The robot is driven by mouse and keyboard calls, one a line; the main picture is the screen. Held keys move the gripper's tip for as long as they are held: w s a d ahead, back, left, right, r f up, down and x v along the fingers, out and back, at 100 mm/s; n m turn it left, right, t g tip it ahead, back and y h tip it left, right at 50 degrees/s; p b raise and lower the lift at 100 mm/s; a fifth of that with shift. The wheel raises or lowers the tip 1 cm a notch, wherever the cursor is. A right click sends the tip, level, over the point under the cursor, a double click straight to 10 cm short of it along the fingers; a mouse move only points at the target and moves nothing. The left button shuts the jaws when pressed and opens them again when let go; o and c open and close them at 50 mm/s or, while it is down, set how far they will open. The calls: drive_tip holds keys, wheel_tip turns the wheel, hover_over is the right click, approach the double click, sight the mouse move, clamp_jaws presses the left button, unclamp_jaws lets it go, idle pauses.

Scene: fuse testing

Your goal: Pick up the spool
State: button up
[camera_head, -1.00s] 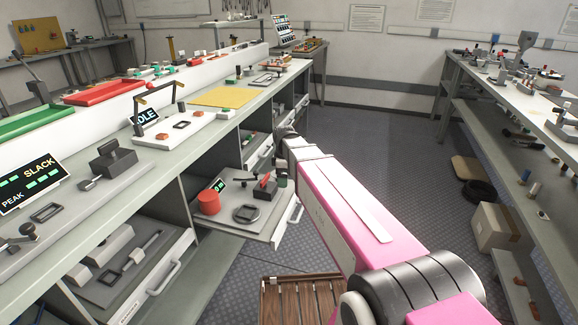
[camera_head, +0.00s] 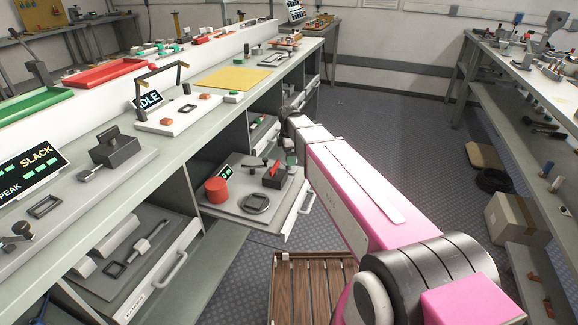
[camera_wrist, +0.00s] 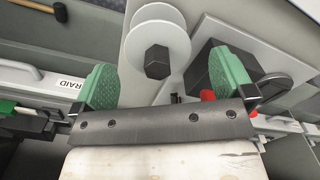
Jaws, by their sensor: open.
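A white spool (camera_wrist: 167,22) with two round flanges shows at the top of the wrist view. A dark hexagonal piece (camera_wrist: 157,62) lies at its near side. My gripper (camera_wrist: 165,88) has its two green fingers wide apart, with nothing held between them. The spool is ahead of the fingertips in the picture, nearer the left finger than the right. In the head view I cannot make out the white spool; my pink arm reaches to the pulled-out drawer, and its wrist hides part of that area.
The pulled-out drawer (camera_head: 235,207) holds a red cylinder (camera_head: 216,190) and a dark ring (camera_head: 256,203). A dark block (camera_wrist: 205,65) stands right of the spool. The workbench (camera_head: 105,205) runs along the left. A wooden slatted crate (camera_head: 312,285) is on the floor.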

wheel_tip(320, 180, down, 5)
drive_tip(key=shift+w+r, duration=0.1)
drive_tip(key=c, duration=1)
drive_tip(key=shift+o, duration=0.2)
